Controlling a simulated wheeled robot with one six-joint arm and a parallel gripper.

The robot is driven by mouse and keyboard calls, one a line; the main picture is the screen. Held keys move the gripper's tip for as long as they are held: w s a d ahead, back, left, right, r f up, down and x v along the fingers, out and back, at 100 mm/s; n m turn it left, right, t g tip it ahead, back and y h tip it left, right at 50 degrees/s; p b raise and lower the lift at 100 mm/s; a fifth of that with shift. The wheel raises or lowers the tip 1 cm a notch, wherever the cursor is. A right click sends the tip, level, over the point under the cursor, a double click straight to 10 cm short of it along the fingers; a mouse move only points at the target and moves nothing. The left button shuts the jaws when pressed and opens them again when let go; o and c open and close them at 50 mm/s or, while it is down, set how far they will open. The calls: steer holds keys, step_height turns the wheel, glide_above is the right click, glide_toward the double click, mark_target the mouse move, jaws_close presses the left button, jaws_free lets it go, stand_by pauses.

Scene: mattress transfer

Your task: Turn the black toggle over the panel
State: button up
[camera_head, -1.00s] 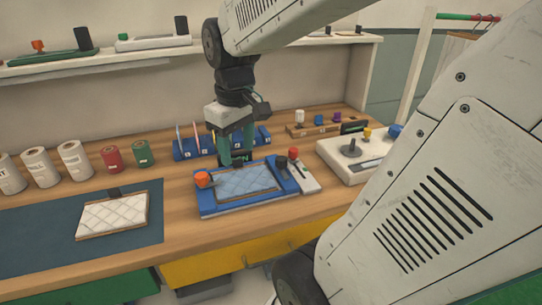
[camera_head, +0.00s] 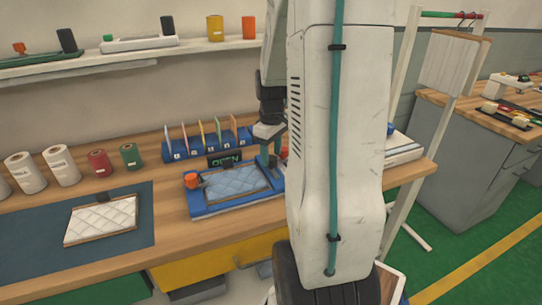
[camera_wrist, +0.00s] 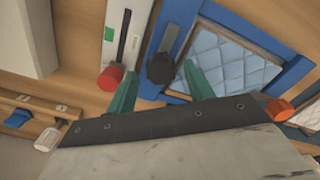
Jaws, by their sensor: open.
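The blue panel (camera_head: 205,207) lies on the wooden bench with a light-blue quilted pad (camera_head: 235,182) in it. The black toggle (camera_wrist: 161,68) shows in the wrist view on the panel's blue rim, beside the pad. In the head view my gripper and arm hide it. My gripper (camera_head: 268,158) is over the panel's right end. In the wrist view its green fingers are open, one on each side of the toggle (camera_wrist: 159,70). I cannot tell whether they touch it. A small display (camera_head: 224,160) behind the panel reads OPEN in green.
An orange-red knob (camera_head: 192,181) sits at the panel's left. A red knob (camera_wrist: 110,77) on a white slider box is close to my left finger in the wrist view. A blue rack (camera_head: 208,147) of cards stands behind. A white quilted pad (camera_head: 100,220) lies on the left mat.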

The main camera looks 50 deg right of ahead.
steer(key=shift+f, duration=0.7)
steer(key=c, duration=1)
